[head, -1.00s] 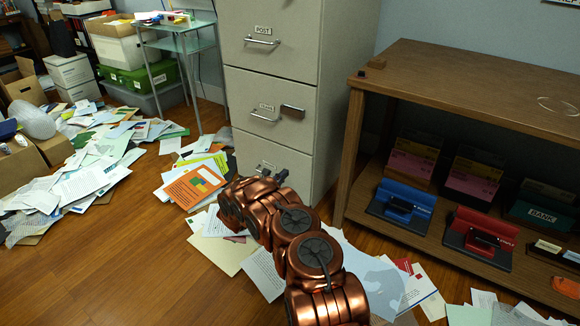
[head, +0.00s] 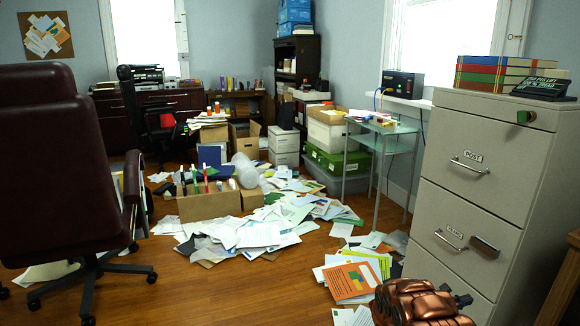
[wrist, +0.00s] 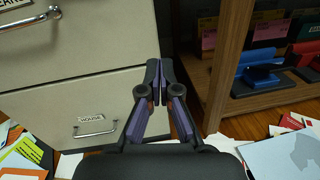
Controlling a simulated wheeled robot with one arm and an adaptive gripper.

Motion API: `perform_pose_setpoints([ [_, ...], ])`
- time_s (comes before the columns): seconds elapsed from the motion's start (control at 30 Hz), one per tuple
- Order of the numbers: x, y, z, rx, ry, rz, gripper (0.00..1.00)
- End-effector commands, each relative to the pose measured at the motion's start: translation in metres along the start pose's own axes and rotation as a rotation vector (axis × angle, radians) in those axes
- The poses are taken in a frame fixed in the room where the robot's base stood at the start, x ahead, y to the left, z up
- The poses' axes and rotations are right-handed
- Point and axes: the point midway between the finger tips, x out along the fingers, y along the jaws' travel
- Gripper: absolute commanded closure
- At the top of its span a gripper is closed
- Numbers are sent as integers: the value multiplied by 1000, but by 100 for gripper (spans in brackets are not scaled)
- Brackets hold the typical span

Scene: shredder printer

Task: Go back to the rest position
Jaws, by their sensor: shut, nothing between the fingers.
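My gripper (wrist: 158,75) is shut and empty in the wrist view, with its two fingers together. It points at the lower front of the beige filing cabinet (wrist: 62,85), near the drawer labelled "HOUSE" (wrist: 95,128). I cannot tell the exact gap to the cabinet. In the head view my copper arm shows at the bottom right, in front of the filing cabinet (head: 455,205), and the fingertips are mostly hidden. The cabinet's visible drawers look closed.
Loose papers (head: 255,230) cover the floor around a cardboard box (head: 205,205). A dark red office chair (head: 60,150) stands at the left. A glass side table (head: 385,135) stands beside the cabinet. A wooden shelf (wrist: 235,95) is to the right. Bare floor (head: 210,295) lies in front.

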Motion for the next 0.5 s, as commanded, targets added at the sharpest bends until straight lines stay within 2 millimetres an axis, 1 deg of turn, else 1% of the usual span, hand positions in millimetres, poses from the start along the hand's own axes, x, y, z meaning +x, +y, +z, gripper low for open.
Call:
perform_pose_setpoints([
  [0.03,1,-3,30,22,-4,-24,100],
  [0.07,1,-8,42,33,-3,-42,100],
  [0.2,0,-27,98,94,2,-123,100],
  [0.27,-2,-35,123,126,4,-157,100],
  [0.3,-4,-41,138,145,7,-181,100],
  [0.37,-7,-52,159,172,13,-217,100],
  [0.4,-10,-59,174,193,16,-242,100],
  [0.47,-14,-69,195,224,23,-277,100],
  [0.5,-18,-75,209,247,28,-300,100],
])
